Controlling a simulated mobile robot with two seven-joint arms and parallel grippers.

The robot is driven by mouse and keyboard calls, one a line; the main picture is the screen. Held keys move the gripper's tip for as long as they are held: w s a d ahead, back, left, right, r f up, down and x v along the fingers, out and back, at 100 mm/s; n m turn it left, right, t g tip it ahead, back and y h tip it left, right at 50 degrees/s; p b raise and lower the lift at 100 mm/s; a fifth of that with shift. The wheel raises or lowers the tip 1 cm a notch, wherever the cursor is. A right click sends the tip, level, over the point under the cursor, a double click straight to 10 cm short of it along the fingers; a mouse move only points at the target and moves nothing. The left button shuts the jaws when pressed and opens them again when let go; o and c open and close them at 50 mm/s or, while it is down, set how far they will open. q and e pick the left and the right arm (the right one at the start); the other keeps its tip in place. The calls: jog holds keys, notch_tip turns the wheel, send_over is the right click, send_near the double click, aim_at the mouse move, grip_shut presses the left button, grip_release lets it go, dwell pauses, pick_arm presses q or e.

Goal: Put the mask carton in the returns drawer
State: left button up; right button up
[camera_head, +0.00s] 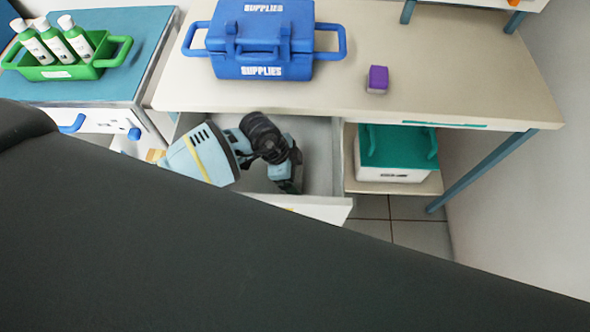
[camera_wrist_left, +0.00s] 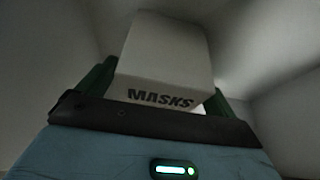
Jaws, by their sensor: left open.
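The mask carton (camera_wrist_left: 165,50), a pale box lettered MASKS, shows in the left wrist view between the two green fingers of my left gripper (camera_wrist_left: 157,92). The gripper is open, with a finger on each side of the carton. Pale walls surround them. In the head view my left gripper (camera_head: 287,180) points down inside the open drawer (camera_head: 323,165) under the bench; its fingertips are hard to make out. The carton is hidden in that view. My right gripper is not in view.
A blue supplies case (camera_head: 262,40) and a small purple block (camera_head: 377,79) stand on the bench (camera_head: 450,70). A green-lidded white box (camera_head: 395,155) sits on the shelf right of the drawer. A green caddy (camera_head: 75,68) with bottles stands at left. Floor shows at lower right.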

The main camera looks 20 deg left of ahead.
pick_arm(q)
jog(key=p+v, duration=0.2)
jog(key=v, duration=1)
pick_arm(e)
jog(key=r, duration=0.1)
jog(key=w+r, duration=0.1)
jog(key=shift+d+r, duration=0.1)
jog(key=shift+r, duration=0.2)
pick_arm(q)
jog(key=shift+r, duration=0.15)
